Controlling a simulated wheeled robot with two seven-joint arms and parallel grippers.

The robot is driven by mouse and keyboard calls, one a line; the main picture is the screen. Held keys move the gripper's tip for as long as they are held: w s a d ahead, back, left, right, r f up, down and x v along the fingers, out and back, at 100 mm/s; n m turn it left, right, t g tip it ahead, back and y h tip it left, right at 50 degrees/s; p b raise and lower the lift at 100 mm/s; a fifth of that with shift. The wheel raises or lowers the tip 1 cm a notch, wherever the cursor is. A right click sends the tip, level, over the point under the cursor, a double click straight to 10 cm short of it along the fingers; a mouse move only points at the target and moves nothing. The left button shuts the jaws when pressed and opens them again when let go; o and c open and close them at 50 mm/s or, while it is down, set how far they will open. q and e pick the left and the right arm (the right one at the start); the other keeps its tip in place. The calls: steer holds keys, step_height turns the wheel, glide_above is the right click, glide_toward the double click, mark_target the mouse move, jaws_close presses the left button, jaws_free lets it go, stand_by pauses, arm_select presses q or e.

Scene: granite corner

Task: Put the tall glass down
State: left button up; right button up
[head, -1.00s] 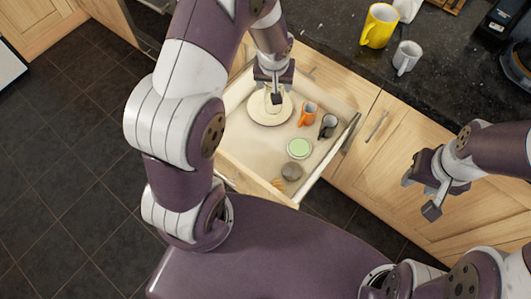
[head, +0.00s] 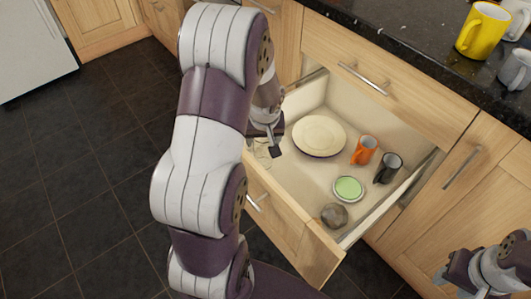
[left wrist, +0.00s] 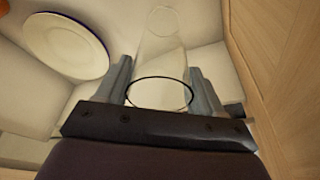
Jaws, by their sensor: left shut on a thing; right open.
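The tall glass (left wrist: 161,55) is clear and sits between the two fingers of my left gripper (left wrist: 163,88) in the left wrist view, its round rim near the palm. My left gripper (head: 268,143) is shut on it. In the head view the glass (head: 262,155) shows only faintly, left of the plate, by the near left side of the open drawer (head: 318,180). Whether its base touches the drawer floor I cannot tell. My right gripper (head: 452,280) is open and empty at the lower right, outside the drawer.
The drawer holds a white plate (head: 319,135), an orange mug (head: 364,150), a dark mug (head: 388,168), a green-topped round thing (head: 348,188) and a grey-brown bowl (head: 334,215). A yellow mug (head: 482,32) stands on the dark counter (head: 415,25). The drawer's middle floor has free room.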

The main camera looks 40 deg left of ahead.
arm_select(q)
steer(key=shift+s+a+f, duration=0.25)
steer(key=shift+f, duration=0.1)
step_height(320, 180, down, 4)
steer(key=b, duration=0.2)
steer(key=shift+b, duration=0.35)
steer(key=shift+r, duration=0.1)
steer(key=shift+c, duration=0.7)
steer(key=shift+f, duration=0.2)
steer(key=o, duration=1.7)
steer(key=shift+r, duration=0.1)
